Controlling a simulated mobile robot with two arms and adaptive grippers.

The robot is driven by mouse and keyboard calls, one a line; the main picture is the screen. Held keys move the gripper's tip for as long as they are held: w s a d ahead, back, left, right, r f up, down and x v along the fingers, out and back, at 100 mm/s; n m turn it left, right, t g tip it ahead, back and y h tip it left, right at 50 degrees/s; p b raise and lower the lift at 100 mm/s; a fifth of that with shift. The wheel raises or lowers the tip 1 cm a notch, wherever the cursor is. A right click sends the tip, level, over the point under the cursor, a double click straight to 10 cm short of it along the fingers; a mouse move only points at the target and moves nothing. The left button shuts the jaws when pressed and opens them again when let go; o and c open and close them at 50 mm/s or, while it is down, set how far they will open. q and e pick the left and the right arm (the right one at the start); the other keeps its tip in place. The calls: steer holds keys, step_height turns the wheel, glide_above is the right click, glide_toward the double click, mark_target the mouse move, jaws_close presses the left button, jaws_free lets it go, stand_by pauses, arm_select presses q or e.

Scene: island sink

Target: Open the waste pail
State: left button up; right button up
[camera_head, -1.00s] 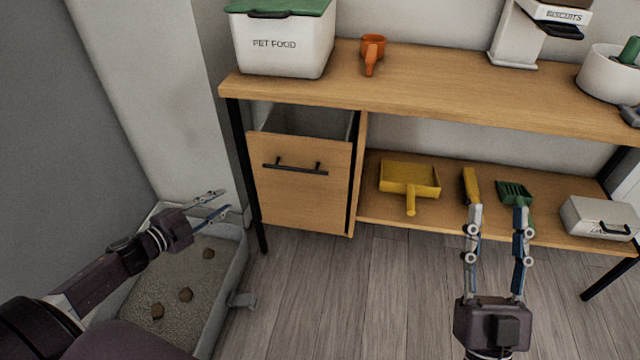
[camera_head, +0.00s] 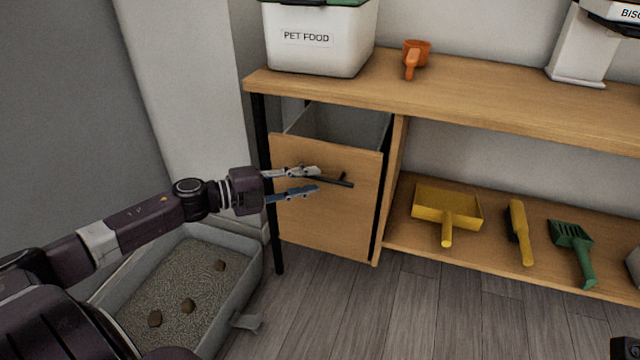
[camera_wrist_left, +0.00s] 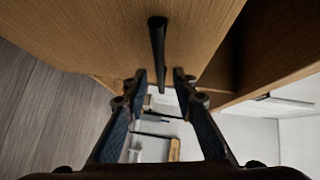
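The waste pail (camera_head: 325,220) is a wooden-fronted bin under the left end of the bench. Its front stands out from the frame at the top, and the grey inside shows behind it. Its black bar handle (camera_head: 340,182) is on the upper front. My left gripper (camera_head: 318,181) is at the left part of the handle, fingers apart and pointing right, hiding some of it. In the left wrist view the handle (camera_wrist_left: 158,45) runs toward the gap between the open fingers (camera_wrist_left: 160,80); I cannot tell whether they touch it. My right gripper's fingers are not in view.
A grey litter tray (camera_head: 240,275) with litter and brown lumps is on the floor below my left arm. A yellow dustpan (camera_head: 447,205), yellow brush (camera_head: 520,230) and green scoop (camera_head: 572,245) lie on the lower shelf. A pet food box (camera_head: 315,40) and orange scoop (camera_head: 413,58) stand above.

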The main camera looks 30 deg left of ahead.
mark_target(316, 179)
arm_select(q)
steer(key=shift+b+x, duration=0.55)
steer(key=shift+x, duration=1.15)
steer(key=shift+c, duration=0.5)
jaws_close()
